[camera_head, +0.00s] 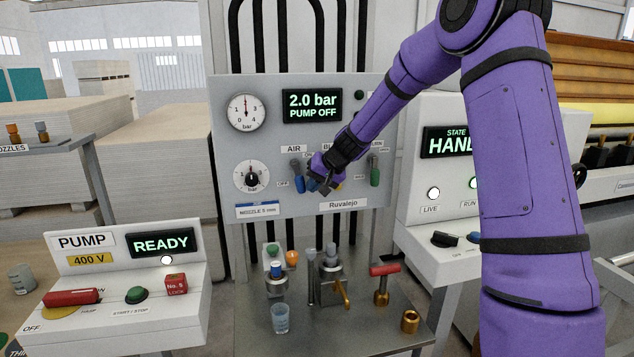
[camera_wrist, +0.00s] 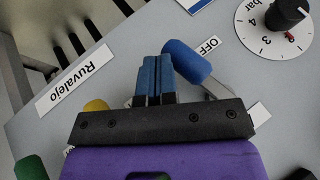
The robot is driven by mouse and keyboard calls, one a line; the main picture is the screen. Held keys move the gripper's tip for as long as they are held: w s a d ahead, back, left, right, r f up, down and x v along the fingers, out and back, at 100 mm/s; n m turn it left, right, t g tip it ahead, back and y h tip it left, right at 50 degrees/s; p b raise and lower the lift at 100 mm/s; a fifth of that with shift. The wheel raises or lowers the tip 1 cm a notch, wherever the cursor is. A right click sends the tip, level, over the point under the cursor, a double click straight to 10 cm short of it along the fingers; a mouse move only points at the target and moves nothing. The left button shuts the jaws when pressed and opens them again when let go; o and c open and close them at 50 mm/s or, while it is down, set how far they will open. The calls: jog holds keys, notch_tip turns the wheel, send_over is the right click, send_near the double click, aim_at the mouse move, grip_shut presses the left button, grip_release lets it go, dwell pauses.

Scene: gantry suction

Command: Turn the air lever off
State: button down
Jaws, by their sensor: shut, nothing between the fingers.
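The air lever (camera_head: 298,174) is under the AIR label on the grey panel. Its handle hangs down, with the OFF label to its lower left. In the wrist view the air lever (camera_wrist: 187,62) shows as a blue handle on a metal stem, beside the OFF label (camera_wrist: 211,44). My gripper (camera_head: 313,184) is just right of the lever in the head view. In the wrist view my gripper (camera_wrist: 153,60) has its blue fingers together and empty, close beside the handle. I cannot tell whether they touch it. My gripper and arm hide the middle of the lever row.
A yellow lever (camera_wrist: 96,105) and a green lever (camera_head: 375,175) are on the same panel. The dial knob (camera_head: 251,178) is left of the air lever. The display (camera_head: 311,106) reads 2.0 bar, PUMP OFF. A tool shelf (camera_head: 345,335) stands below.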

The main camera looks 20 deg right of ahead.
jog(key=shift+a+f, duration=0.4)
jog(key=shift+a, duration=0.1)
jog(key=shift+w+a+f, duration=0.1)
dwell(0.4)
